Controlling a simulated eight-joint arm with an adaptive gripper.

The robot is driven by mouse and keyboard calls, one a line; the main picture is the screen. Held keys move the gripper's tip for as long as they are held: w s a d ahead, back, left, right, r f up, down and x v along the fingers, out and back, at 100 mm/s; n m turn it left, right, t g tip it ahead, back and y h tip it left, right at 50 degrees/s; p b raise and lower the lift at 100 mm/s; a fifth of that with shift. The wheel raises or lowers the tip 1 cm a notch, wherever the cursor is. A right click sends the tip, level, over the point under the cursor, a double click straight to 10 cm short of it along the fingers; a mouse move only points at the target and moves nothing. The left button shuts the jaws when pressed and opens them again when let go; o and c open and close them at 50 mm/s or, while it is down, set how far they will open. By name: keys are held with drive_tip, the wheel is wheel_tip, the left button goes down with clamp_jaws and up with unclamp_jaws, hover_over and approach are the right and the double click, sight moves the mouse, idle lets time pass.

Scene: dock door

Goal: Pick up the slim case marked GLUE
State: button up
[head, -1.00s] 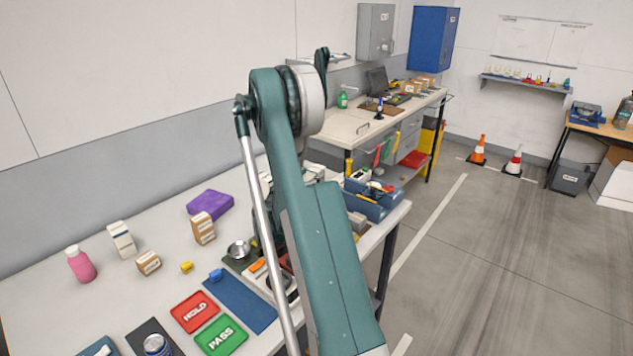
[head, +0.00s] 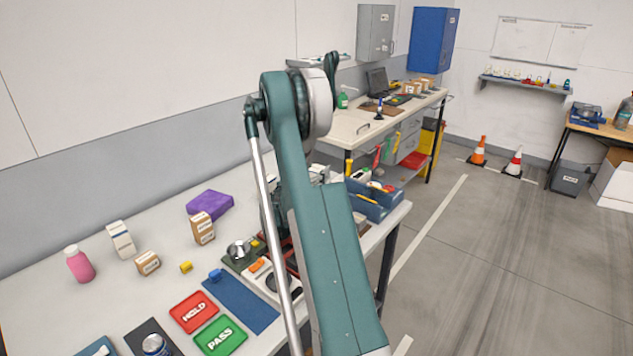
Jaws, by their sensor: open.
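I cannot read the word GLUE anywhere in the head view, so I cannot tell which thing is the slim case. A slim white carton (head: 121,240) stands upright at the left of the near bench, its label too small to read. A tan box (head: 203,229) with a white label stands right of it, and a smaller tan box (head: 148,263) lies between them, nearer. My arm crosses the middle of the view and hides part of the bench. I cannot make out my gripper; it seems to be behind my arm.
On the near bench (head: 60,310) are a pink bottle (head: 79,264), a purple block (head: 210,205), a yellow cube (head: 186,267), a red HOLD mat (head: 194,312), a green PASS mat (head: 221,336), a blue mat (head: 245,306) and a can (head: 155,345). A blue bin (head: 375,203) stands right of my arm.

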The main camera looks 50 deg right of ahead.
drive_tip(key=c, duration=1.1)
drive_tip(key=shift+r+p, duration=1.2)
drive_tip(key=shift+r, duration=3.8)
